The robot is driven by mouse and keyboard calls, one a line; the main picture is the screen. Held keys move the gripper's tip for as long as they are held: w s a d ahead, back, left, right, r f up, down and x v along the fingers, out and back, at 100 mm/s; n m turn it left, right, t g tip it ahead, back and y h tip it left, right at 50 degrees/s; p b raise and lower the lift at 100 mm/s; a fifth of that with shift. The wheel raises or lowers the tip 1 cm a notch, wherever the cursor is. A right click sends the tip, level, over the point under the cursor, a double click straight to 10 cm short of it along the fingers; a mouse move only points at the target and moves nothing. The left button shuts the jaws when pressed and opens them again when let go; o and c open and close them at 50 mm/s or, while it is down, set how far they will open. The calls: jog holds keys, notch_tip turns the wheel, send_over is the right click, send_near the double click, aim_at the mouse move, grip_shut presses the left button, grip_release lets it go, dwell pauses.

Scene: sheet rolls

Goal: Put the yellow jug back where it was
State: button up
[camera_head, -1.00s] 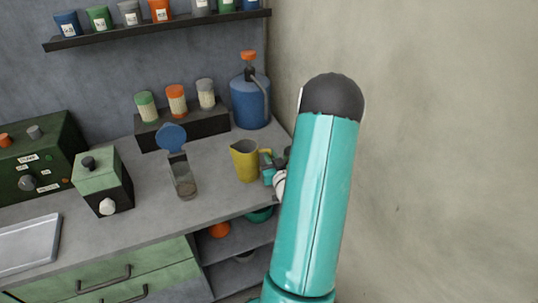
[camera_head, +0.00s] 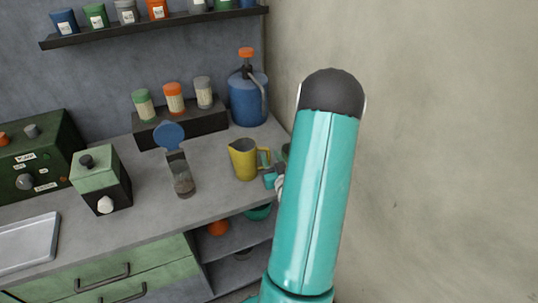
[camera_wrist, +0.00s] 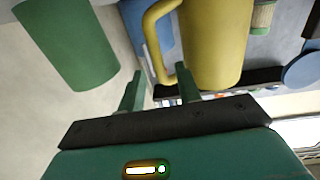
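The yellow jug (camera_head: 243,160) stands upright on the grey counter near its right end, its handle facing right toward my arm. In the wrist view the jug (camera_wrist: 217,45) is close, just ahead of my gripper (camera_wrist: 158,84). The gripper's two green fingers are apart, with the jug's handle in front of and near the fingertips. I cannot tell whether they touch it. In the head view the gripper (camera_head: 272,179) shows only in part beside the handle; my arm hides the rest.
A green cylinder (camera_wrist: 68,45) is close left of the fingers in the wrist view. A blue canister (camera_head: 248,100) stands behind. The wall is at right; counter in front of the jug is clear.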

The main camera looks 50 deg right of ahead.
jog(key=v, duration=0.9)
jog(key=n+g+y, duration=0.2)
jog(key=n+y, duration=0.1)
send_near(242, 154)
jog(key=x, duration=0.4)
jog(key=shift+w+d, duration=0.1)
jog(key=shift+w, duration=0.3)
jog(key=w+a+r+n+g+y, duration=0.1)
jog(key=a+r+g, duration=0.1)
jog(key=a+r, duration=0.35)
jog(key=a+r+g+y, duration=0.1)
jog(key=a+r+y, duration=0.15)
jog(key=a, duration=0.65)
jog(key=w+a+r+n+g+y, duration=0.1)
jog(key=a+r+g, duration=0.1)
jog(key=a+r, duration=0.35)
jog(key=s+a+r+n+g+y, duration=0.1)
jog(key=s+a+r+g+y, duration=0.1)
jog(key=s+a, duration=0.8)
jog(key=a, duration=0.4)
jog(key=shift+s+r+n, duration=0.2)
jog(key=shift+s+n, duration=0.2)
jog(key=shift+d+y, duration=0.15)
jog(key=shift+y, duration=0.1)
